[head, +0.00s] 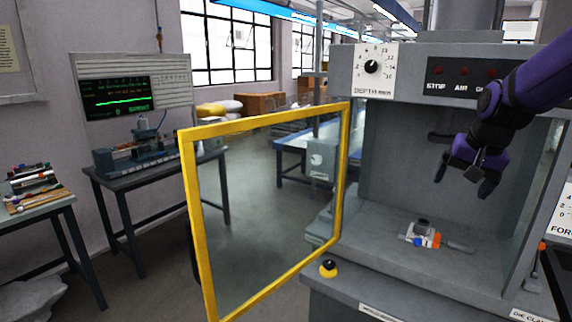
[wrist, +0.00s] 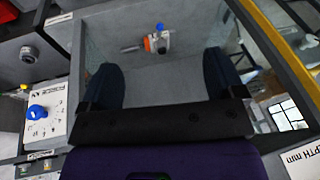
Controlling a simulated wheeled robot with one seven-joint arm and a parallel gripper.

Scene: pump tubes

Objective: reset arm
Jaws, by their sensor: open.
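My purple arm reaches in from the right in the head view. My gripper (head: 464,178) hangs inside the open grey machine chamber (head: 385,160), above its floor. In the wrist view my gripper (wrist: 163,85) shows two dark fingers spread wide apart with nothing between them. A small fixture with orange, blue and white parts (head: 425,237) sits on the chamber floor, below and left of the gripper. It also shows in the wrist view (wrist: 157,42), beyond the fingertips and apart from them.
A yellow-framed clear door (head: 188,170) stands swung open to the left. The chamber has side walls and a top panel with a depth dial (head: 372,67). A yellow-and-black button (head: 328,268) sits on the front ledge. Side tables (head: 150,170) stand at left.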

